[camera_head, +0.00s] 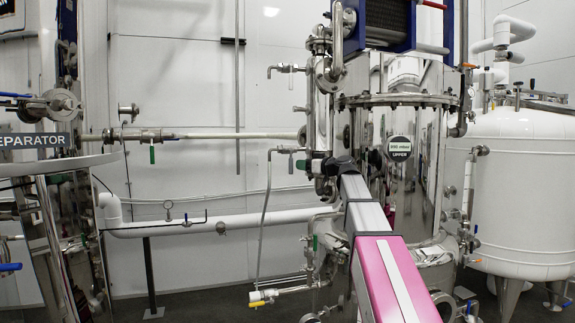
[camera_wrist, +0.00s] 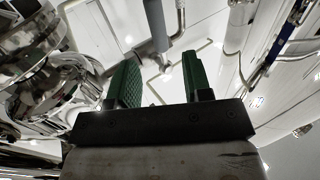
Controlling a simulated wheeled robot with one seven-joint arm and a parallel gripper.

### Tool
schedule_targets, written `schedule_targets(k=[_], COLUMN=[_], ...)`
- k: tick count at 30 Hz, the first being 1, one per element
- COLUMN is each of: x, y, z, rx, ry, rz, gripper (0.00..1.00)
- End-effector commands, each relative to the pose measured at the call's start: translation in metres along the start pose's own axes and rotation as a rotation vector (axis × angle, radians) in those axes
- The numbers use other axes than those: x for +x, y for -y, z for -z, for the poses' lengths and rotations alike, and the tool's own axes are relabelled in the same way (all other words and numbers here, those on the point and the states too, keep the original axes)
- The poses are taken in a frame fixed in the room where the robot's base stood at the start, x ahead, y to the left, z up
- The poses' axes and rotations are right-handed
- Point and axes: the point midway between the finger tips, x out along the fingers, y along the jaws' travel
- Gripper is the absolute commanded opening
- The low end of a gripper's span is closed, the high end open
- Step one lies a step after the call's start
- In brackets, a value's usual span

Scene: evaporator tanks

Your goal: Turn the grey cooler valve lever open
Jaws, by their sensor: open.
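In the head view, a small valve with a grey lever (camera_head: 291,162) sits on a thin pipe left of the steel column. A similar small valve with a hanging grey handle (camera_head: 291,80) is higher up. I cannot tell from the labels which is the cooler valve. My gripper (camera_head: 328,166) is just right of the lower valve, its fingers mostly hidden against the metalwork. In the wrist view, my gripper (camera_wrist: 161,60) is open, its two green fingers apart. A grey bar (camera_wrist: 156,25), probably the lever, reaches down between the fingertips, with no clear contact with either finger.
The shiny column (camera_head: 410,170) stands directly right of my gripper. A thin bent pipe (camera_head: 267,215) runs down from the lower valve. A white pipe (camera_head: 210,222) crosses below, and a white tank (camera_head: 525,190) stands at right. Open wall space lies left of the valves.

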Motion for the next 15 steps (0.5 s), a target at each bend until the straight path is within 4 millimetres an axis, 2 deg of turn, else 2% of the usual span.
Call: schedule_targets(k=[1, 9, 15], x=[0.011, 0.058, 0.081], y=[-0.001, -0.002, -0.001], z=[0.001, 0.0, -0.001], rx=[0.001, 0.001, 0.001], ry=[0.0, 0.002, 0.002], rz=[0.002, 0.002, 0.0], gripper=[0.45, 0.45, 0.45])
